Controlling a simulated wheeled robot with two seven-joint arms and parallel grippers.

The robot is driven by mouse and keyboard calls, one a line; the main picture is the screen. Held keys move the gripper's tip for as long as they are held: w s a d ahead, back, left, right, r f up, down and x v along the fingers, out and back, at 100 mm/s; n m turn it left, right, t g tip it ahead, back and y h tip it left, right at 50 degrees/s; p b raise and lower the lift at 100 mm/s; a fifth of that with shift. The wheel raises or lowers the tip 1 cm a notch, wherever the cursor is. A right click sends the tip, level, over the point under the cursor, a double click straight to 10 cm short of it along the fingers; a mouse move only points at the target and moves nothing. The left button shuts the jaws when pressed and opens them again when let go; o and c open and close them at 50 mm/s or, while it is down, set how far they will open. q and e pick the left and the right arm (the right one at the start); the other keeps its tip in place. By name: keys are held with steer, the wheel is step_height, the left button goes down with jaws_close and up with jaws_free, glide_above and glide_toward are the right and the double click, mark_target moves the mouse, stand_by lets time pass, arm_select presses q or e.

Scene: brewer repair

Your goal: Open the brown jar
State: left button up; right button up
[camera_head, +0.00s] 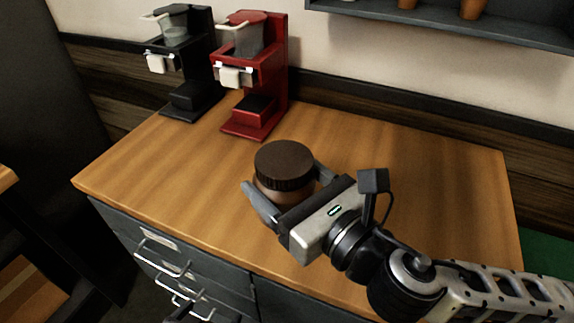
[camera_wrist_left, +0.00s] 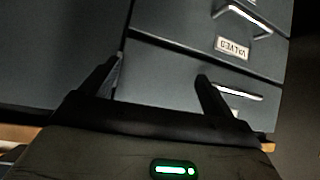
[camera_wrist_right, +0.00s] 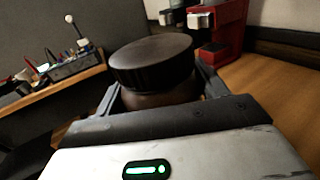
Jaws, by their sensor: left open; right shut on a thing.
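The brown jar (camera_head: 287,190) is near the middle of the wooden counter, upright, with its wide dark ribbed lid (camera_head: 284,163) on top. My right gripper (camera_head: 285,182) is shut around the jar's body below the lid, coming from the front right. The right wrist view also shows the jar body (camera_wrist_right: 160,98) between the fingers, under the lid (camera_wrist_right: 152,62). My left gripper (camera_wrist_left: 160,72) is open and empty, facing dark drawer fronts below the counter. In the head view only a small dark part of it may show at the bottom edge.
A red brewer (camera_head: 262,75) and a black brewer (camera_head: 187,60) stand at the counter's back left. Drawers with metal handles (camera_head: 160,262) are under the front edge. The counter (camera_head: 430,185) is clear to the right. A shelf (camera_head: 450,25) hangs on the back wall.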

steer(key=shift+s+a+r, duration=0.1)
steer(key=shift+s+r, duration=0.35)
steer(key=shift+s, duration=0.35)
steer(key=o, duration=0.5)
steer(key=c, duration=0.6)
steer(key=shift+r, duration=0.1)
